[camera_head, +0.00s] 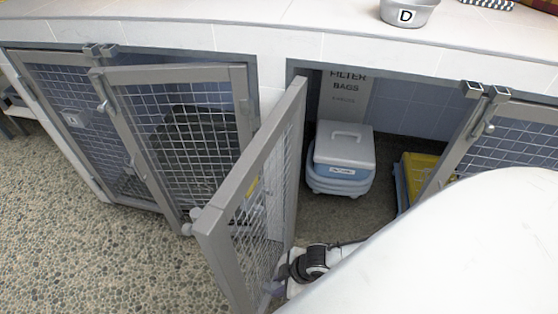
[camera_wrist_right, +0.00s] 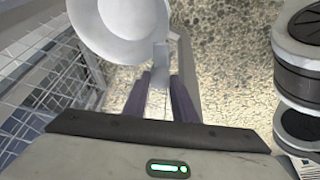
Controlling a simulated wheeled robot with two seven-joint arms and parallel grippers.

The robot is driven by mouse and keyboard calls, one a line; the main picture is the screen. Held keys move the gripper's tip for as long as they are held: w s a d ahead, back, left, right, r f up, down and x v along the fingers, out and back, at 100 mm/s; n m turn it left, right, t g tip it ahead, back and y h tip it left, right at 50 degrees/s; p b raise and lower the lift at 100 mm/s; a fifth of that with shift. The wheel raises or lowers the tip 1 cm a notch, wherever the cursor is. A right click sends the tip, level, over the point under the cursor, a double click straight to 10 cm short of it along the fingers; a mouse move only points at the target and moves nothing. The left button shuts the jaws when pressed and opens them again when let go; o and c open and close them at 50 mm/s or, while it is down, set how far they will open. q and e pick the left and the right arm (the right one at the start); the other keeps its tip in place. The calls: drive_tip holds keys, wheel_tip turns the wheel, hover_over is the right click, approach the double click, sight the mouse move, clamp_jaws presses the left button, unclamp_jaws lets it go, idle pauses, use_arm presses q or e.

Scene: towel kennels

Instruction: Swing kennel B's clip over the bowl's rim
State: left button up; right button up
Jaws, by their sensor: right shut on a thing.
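My right gripper (camera_wrist_right: 160,80) is shut on a light grey tab (camera_wrist_right: 160,55), which looks like the clip. In the right wrist view the tab stands between the dark fingers, at the lower right edge of a round pale metal bowl (camera_wrist_right: 120,25). I cannot tell whether the tab lies over the rim or beside it. In the head view my right gripper (camera_head: 276,287) is low at the open mesh gate (camera_head: 250,180), partly hidden by its frame. The bowl at the gripper is not clear there. No letter B is readable. My left gripper is not in view.
Another gate (camera_head: 170,130) stands ajar at the left. A grey-lidded blue box (camera_head: 342,160) and a yellow-topped thing (camera_head: 420,172) are inside the open bay. A bowl marked D (camera_head: 408,12) stands on the tiled counter. The pebbled floor (camera_head: 90,240) is clear at the left.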

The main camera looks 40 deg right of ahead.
drive_tip(key=n+b, duration=0.1)
drive_tip(key=n+g+b, duration=0.1)
drive_tip(key=n+b, duration=0.1)
drive_tip(key=n+y+b, duration=0.1)
drive_tip(key=b, duration=0.1)
drive_tip(key=shift+w+d+f, duration=0.15)
drive_tip(key=shift+w+f, duration=0.1)
drive_tip(key=shift+w, duration=0.05)
drive_tip(key=shift+r+n+g+b, duration=0.1)
drive_tip(key=shift+n+g+b, duration=0.4)
drive_tip(key=shift+n+b, duration=0.5)
drive_tip(key=shift+r+n+b, duration=0.1)
drive_tip(key=shift+n+b, duration=0.2)
drive_tip(key=shift+n, duration=0.1)
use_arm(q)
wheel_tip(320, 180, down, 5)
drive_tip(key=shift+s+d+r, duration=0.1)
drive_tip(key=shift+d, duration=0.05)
use_arm(e)
drive_tip(key=shift+r, duration=0.1)
drive_tip(key=o, duration=1)
drive_tip(key=shift+o, duration=0.2)
